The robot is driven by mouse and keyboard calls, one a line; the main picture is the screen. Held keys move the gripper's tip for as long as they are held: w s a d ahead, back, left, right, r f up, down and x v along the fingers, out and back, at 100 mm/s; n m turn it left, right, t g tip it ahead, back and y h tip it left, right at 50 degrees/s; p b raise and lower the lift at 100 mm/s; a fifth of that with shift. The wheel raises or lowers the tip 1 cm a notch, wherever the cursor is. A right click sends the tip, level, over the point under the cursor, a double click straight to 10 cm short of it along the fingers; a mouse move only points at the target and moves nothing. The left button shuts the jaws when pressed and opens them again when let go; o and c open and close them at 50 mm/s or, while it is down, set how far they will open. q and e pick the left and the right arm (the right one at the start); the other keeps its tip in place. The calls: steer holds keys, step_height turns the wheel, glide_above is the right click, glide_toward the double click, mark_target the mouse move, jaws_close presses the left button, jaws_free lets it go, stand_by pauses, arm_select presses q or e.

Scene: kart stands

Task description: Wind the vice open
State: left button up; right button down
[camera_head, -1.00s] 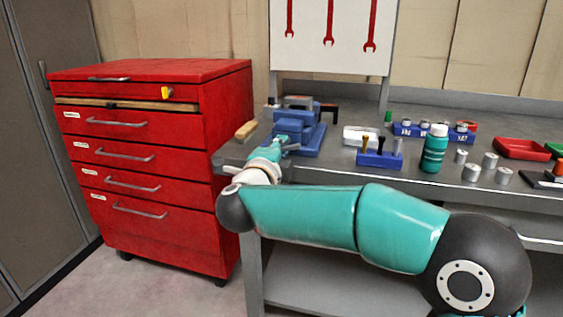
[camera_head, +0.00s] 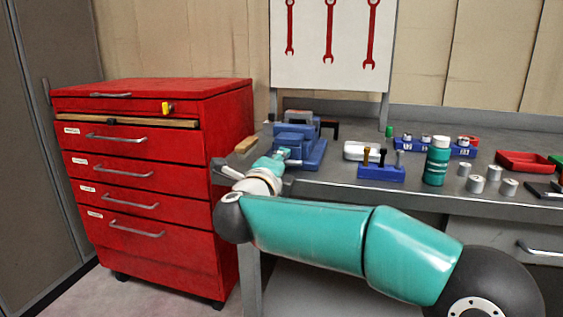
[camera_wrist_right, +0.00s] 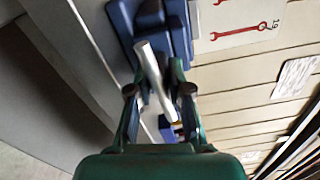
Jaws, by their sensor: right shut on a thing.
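The blue vice (camera_head: 300,142) stands on the left end of the grey workbench. It also shows at the top of the wrist view (camera_wrist_right: 122,22). My right gripper (camera_head: 284,156) is at the front of the vice. In the wrist view, my right gripper (camera_wrist_right: 158,92) is shut on the silver vice handle (camera_wrist_right: 151,70), which runs slanted between the two fingers. The jaw gap of the vice is too small to judge. My left gripper is not in view.
A red tool cabinet (camera_head: 150,190) stands left of the bench (camera_head: 330,187). A wooden-handled item (camera_head: 246,145) lies left of the vice. To the right are a blue tool holder (camera_head: 380,173), a teal bottle (camera_head: 436,165), metal cylinders (camera_head: 476,183) and a red tray (camera_head: 524,160).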

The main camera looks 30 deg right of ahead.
steer(key=c, duration=1.1)
jaws_free()
steer(key=shift+f, duration=0.3)
steer(key=shift+r, duration=0.1)
steer(key=shift+r, duration=0.1)
steer(key=v, duration=1.2)
